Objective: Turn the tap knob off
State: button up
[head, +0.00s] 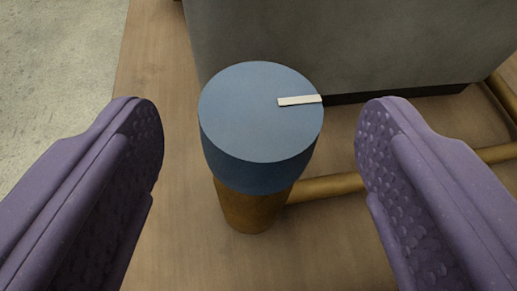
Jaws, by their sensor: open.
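The tap knob (245,125) is a blue round cap with a flat top, near the middle of the head view. A white marker strip (300,100) on its top runs from near the centre to the right edge. The knob sits on a brown cylindrical stem (255,208). My gripper (259,130) is open, with one purple textured finger on each side of the knob. Both fingers are apart from the knob, and the gap looks wider on the left finger's near side than I can measure exactly.
A brown pipe (328,187) runs right from the stem. A grey block (345,45) with a dark base stands behind the knob. The wooden surface (160,75) is bare to the left of the knob, and a pale floor (60,60) lies beyond its edge.

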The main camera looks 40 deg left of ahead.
jog(key=p+v, duration=0.1)
jog(key=v, duration=0.3)
jog(key=shift+s+d+r, duration=0.1)
jog(key=shift+s, duration=0.05)
